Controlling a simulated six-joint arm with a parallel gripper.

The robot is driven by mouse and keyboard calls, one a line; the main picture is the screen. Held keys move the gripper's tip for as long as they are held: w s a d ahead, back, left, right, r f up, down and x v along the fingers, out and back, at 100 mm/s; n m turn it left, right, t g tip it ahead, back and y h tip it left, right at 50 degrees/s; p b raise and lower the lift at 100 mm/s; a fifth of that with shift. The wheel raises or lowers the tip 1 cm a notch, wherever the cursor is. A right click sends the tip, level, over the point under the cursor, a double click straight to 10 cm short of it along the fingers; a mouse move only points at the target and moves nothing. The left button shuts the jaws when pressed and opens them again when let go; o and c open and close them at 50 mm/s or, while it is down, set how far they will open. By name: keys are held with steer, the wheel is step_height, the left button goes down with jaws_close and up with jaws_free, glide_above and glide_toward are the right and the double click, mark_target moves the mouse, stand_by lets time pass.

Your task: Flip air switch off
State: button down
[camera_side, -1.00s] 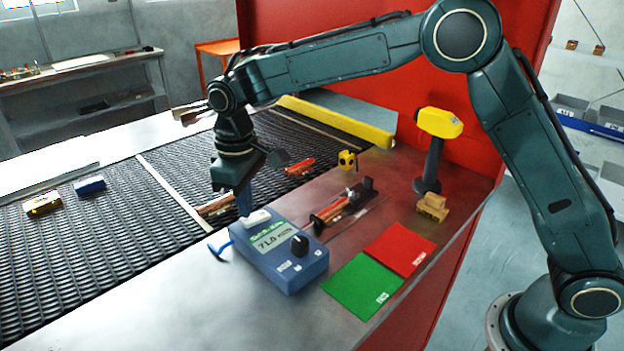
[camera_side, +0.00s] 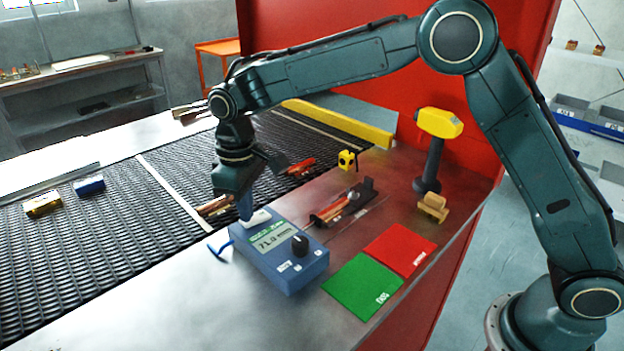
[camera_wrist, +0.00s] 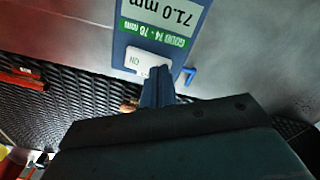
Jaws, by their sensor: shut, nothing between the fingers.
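A blue box with a display and a black knob (camera_side: 279,252) stands on the metal table. Its display reads 71.0 mm. A white rocker switch (camera_side: 257,216) sits at its far left end, and it also shows in the wrist view (camera_wrist: 142,61) with the letters ON. My gripper (camera_side: 245,212) is shut and empty, pointing down with its blue fingertips at the switch. In the wrist view the fingertips (camera_wrist: 158,75) overlap the edge of the switch. They seem to touch it, but the exact contact is hard to tell.
A blue hook-shaped part (camera_side: 220,247) sticks out at the box's left side. Green (camera_side: 362,287) and red (camera_side: 400,249) pads lie to the right. A holder with an orange-red part (camera_side: 343,203) and a yellow-headed tool (camera_side: 437,125) stand behind. The mesh belt (camera_side: 100,235) runs at left.

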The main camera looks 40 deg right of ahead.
steer(key=shift+f, duration=0.3)
steer(key=shift+r, duration=0.1)
stand_by(0.3)
steer(key=shift+r, duration=3.45)
steer(key=s+d+r+m+t, duration=0.3)
steer(key=s+d+r, duration=0.7)
steer(key=s+d, duration=0.45)
steer(key=s+d+f+m+t, duration=0.1)
steer(key=s+d+f, duration=0.1)
steer(key=s, duration=0.6)
steer(key=s+d+f+m+t, duration=0.1)
steer(key=s+d, duration=0.3)
steer(key=s, duration=0.5)
steer(key=shift+f+m+t, duration=0.3)
steer(key=shift+f+m, duration=0.2)
steer(key=shift+f, duration=0.1)
